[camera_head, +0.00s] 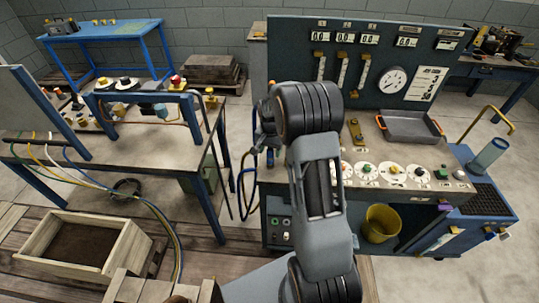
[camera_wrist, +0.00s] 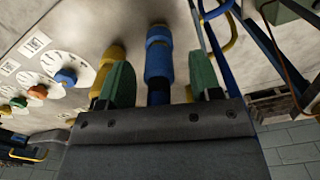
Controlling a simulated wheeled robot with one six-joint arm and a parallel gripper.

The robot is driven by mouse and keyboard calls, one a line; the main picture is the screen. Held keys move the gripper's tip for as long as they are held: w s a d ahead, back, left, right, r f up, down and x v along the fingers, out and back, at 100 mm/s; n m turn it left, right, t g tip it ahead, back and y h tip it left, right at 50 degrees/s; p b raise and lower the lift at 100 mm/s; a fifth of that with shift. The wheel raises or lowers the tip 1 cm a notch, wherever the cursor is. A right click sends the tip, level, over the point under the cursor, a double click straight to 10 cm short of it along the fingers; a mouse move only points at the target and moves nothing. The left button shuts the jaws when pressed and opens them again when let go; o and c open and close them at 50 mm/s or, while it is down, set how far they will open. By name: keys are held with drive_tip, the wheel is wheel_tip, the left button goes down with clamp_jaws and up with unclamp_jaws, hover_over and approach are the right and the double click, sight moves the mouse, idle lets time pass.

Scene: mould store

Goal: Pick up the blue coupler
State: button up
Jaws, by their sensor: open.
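The blue coupler (camera_wrist: 158,58) shows in the wrist view as a ribbed blue cylinder, in line between the two green fingers of my gripper (camera_wrist: 160,72). The fingers are apart, one on each side of it, with a visible gap on both sides. I cannot tell how far the coupler is in depth. A yellow fitting (camera_wrist: 111,62) shows beside and partly behind the left finger. In the head view my arm hides most of the gripper and the coupler.
The bench front carries round dials with coloured knobs (camera_wrist: 66,77). Blue and yellow hoses (camera_head: 245,185) hang at the bench's left side. A grey tray (camera_head: 412,128) lies on the bench top, and a yellow bucket (camera_head: 381,225) is below. Another table (camera_head: 140,150) stands left.

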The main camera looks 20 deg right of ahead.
drive_tip(key=shift+c, duration=0.2)
clamp_jaws()
idle(0.4)
drive_tip(key=shift+r, duration=0.1)
drive_tip(key=shift+r, duration=0.7)
drive_tip(key=s+d+r+b, duration=0.3)
drive_tip(key=s+d+r, duration=0.4)
drive_tip(key=s+r, duration=0.4)
drive_tip(key=shift+s+r, duration=0.2)
drive_tip(key=shift+s, duration=0.35)
drive_tip(key=shift+d, duration=0.1)
